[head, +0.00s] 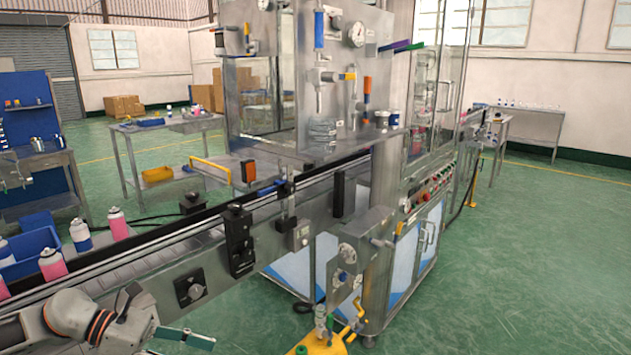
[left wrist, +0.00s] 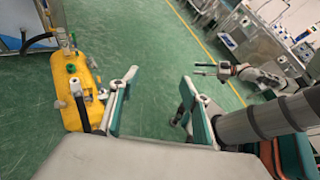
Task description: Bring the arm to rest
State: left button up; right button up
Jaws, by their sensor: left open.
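My left gripper (head: 185,337) is low in the head view, below the conveyor's near side, with its teal finger pads showing. In the left wrist view the left gripper (left wrist: 158,100) is open, with its fingers wide apart, nothing between them and green floor beyond. Another arm with a small two-fingered gripper (left wrist: 206,68) shows farther off in the left wrist view. It looks like my right one, but its jaws are too small to judge. No right arm shows in the head view.
A conveyor (head: 150,258) runs past the left arm into the crimping machine (head: 300,120). Pink-and-white cans (head: 117,223) stand behind its near end. A yellow unit with fittings (left wrist: 85,95) stands left of the left gripper; it also shows in the head view (head: 322,346). Floor (head: 500,270) at right is clear.

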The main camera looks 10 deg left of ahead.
pick_arm(q)
jog(key=w+d+f+n+t+y, duration=0.1)
jog(key=d+f+n+t, duration=0.75)
jog(key=n, duration=1.25)
jog(key=s+f+n+t+y, duration=0.1)
jog(key=s+f+n+y, duration=0.3)
jog(key=f+n, duration=0.6)
jog(key=n+y, duration=0.2)
jog(key=shift+s+d+n, duration=0.15)
jog(key=shift+d+n, duration=0.15)
jog(key=shift+d, duration=0.05)
jog(key=s+d+f+n+g, duration=0.1)
jog(key=s+f+n, duration=0.2)
jog(key=s+d+f+n+g+y, duration=0.1)
jog(key=s+f+n, duration=0.1)
jog(key=f+n, duration=0.1)
jog(key=s+d+f+n+g+y, duration=0.1)
jog(key=s+d+f+n, duration=0.1)
jog(key=s+n, duration=0.1)
jog(key=shift+s+f, duration=0.35)
jog(key=shift+f, duration=0.05)
jog(key=shift+c, duration=0.5)
